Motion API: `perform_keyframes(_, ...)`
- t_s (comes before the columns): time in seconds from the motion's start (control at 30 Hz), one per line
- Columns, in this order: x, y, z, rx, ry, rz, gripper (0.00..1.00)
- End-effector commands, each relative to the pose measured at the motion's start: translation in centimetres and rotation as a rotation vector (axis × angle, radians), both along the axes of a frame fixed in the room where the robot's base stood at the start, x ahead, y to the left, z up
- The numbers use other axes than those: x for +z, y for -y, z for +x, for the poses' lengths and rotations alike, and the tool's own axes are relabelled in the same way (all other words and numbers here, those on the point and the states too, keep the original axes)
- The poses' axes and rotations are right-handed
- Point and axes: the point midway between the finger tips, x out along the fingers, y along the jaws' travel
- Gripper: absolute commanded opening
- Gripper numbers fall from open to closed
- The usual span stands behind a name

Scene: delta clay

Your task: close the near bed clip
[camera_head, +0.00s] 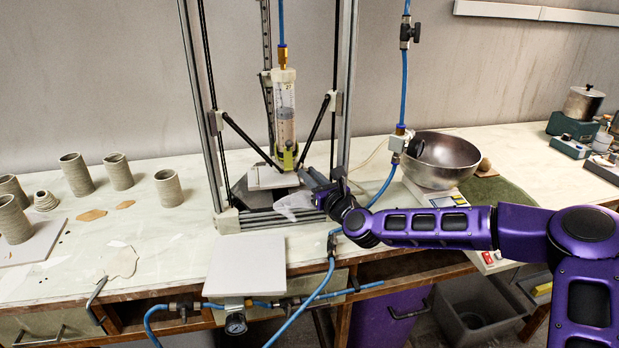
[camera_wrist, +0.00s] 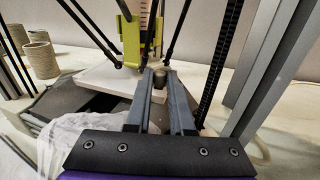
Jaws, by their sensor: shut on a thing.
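The printer's bed carries a pale square slab (camera_head: 262,179), which also shows in the wrist view (camera_wrist: 108,79). My gripper (camera_head: 303,172) reaches in from the right to the slab's right side. In the wrist view its two grey fingers (camera_wrist: 161,78) run forward, with a small grey-brown knob (camera_wrist: 161,72) between their tips. The knob sits at the slab's edge and appears to be the near bed clip. The fingers are shut on it and hide most of it. I cannot tell how far the clip is turned.
The yellow-green nozzle holder (camera_head: 287,155) and dark delta rods hang close above the slab. Metal uprights (camera_head: 345,90) stand either side. Crumpled clear plastic (camera_head: 293,204) lies in front. A blue hose (camera_head: 385,185) and steel bowl (camera_head: 441,158) are to the right.

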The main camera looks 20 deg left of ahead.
Motion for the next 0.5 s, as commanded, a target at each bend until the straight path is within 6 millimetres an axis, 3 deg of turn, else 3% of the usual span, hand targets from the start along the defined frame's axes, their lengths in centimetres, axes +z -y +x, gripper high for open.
perform_keyframes(0.03,0.0,0.02,0.02,-0.001,-0.001,0.001,0.0)
perform_keyframes(0.07,0.0,0.03,0.01,-0.001,-0.001,0.001,0.24)
perform_keyframes(0.2,0.0,0.02,0.01,-0.001,-0.001,0.001,0.5)
perform_keyframes(0.5,-0.02,0.06,-0.04,-0.001,-0.001,0.001,0.51)
